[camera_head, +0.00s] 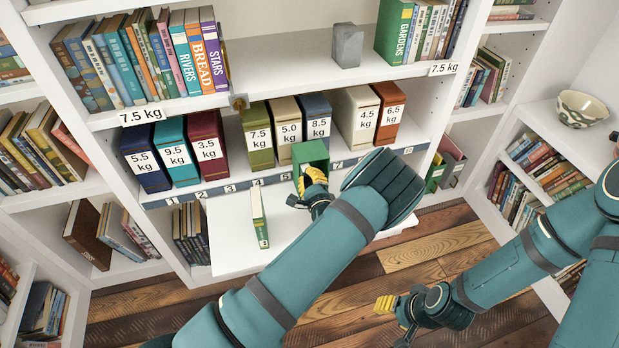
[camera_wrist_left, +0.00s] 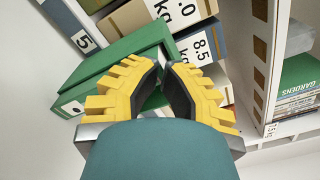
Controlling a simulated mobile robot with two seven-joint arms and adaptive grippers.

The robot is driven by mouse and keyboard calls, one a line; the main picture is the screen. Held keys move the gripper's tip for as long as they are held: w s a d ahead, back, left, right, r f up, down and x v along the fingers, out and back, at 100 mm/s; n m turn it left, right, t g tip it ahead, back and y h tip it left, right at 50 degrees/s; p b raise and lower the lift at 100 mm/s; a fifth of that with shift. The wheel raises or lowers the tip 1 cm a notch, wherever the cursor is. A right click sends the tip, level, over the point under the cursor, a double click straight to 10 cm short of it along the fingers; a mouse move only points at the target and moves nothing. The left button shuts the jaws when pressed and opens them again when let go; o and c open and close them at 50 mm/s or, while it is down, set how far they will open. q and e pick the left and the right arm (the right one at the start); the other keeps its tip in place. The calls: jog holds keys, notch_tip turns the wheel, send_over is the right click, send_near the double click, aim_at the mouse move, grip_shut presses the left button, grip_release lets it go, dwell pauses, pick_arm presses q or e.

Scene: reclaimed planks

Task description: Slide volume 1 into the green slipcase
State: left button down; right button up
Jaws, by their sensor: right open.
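The green slipcase (camera_head: 309,154) is in front of the middle shelf, upright and slightly turned; its lower part is hidden by my left gripper (camera_head: 314,178). In the left wrist view, the slipcase (camera_wrist_left: 112,65) lies behind the yellow fingers of my left gripper (camera_wrist_left: 166,66). The fingertips are close together, apparently pinching the slipcase's edge. Whether its base touches the board cannot be told. My right gripper (camera_head: 385,304) is open and empty, low over the floor.
The white pull-out board (camera_head: 235,258) has free room around the book. Behind it, the middle shelf holds several weight-labelled cases, including an olive one (camera_head: 258,138) and a blue one (camera_head: 316,117). A grey block (camera_head: 347,45) stands on the upper shelf. A bowl (camera_head: 583,109) sits far right.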

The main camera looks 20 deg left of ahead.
dwell(0.4)
pick_arm(q)
jog(key=v, duration=1.4)
jog(key=shift+s+d+p, duration=0.25)
jog(key=shift+p, duration=0.1)
